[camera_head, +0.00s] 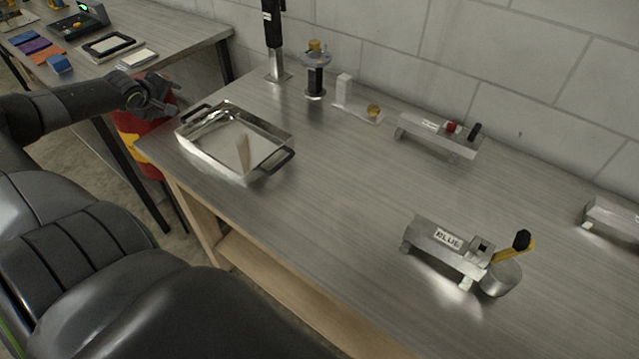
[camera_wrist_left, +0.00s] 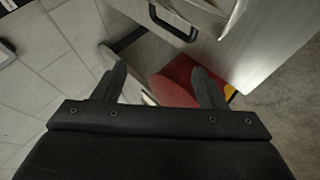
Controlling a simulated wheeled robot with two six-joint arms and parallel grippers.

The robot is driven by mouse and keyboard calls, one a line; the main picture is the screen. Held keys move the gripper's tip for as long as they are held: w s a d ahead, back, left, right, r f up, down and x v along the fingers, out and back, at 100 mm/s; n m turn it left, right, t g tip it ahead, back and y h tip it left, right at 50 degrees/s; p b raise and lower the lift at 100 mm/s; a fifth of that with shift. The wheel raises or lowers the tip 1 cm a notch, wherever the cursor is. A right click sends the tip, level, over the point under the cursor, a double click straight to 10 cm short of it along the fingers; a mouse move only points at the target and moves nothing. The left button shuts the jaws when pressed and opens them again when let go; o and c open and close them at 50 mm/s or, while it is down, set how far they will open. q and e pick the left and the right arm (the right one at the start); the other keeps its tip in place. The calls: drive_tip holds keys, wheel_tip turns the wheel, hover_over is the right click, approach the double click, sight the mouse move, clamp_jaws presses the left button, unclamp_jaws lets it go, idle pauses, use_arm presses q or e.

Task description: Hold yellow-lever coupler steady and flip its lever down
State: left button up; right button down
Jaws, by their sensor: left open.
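A metal coupler with a yellow lever (camera_head: 513,249) stands at the front right of the table in the head view. The lever has a black tip and points up at a slant. It sits beside a round metal cup at the end of an aluminium trailer (camera_head: 446,246) labelled BLUE. My left gripper (camera_head: 163,98) is open and empty at the far left, beyond the table's left edge and far from the coupler. In the left wrist view its two fingers (camera_wrist_left: 162,82) are spread apart with nothing between them. My right gripper is not in view.
A metal tray (camera_head: 190,148) with black handles stands at the table's left. Another trailer (camera_head: 437,136) stands farther back, and part of one (camera_head: 612,218) shows at the right edge. A red and yellow bin (camera_head: 134,137) is below my left gripper. The middle tabletop is clear.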

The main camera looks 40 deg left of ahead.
use_arm(q)
drive_tip(key=w+d+r+m+t+h, duration=0.1)
drive_tip(key=w+d+r+m+t, duration=0.1)
drive_tip(key=w+d+r, duration=0.5)
drive_tip(key=w+d+r+m+t+h, duration=0.15)
drive_tip(key=w+d+r, duration=0.25)
drive_tip(key=w+r, duration=0.55)
drive_tip(key=w+d+r+m+t+h, duration=0.2)
drive_tip(key=w+d+r, duration=0.2)
drive_tip(key=d+r, duration=0.4)
drive_tip(key=w+d+r+m+t+h, duration=0.1)
drive_tip(key=w+d+r+m+h, duration=0.15)
drive_tip(key=d+r, duration=0.55)
drive_tip(key=n+g+h, duration=0.7)
drive_tip(key=g+h, duration=0.5)
drive_tip(key=g, duration=0.3)
approach(472, 243)
drive_tip(key=shift+a+t, duration=0.25)
drive_tip(key=shift+a, duration=0.35)
drive_tip(key=shift+s+d+f, duration=0.1)
drive_tip(key=shift+d, duration=0.2)
drive_tip(key=x, duration=1.1)
drive_tip(key=shift+d, duration=0.35)
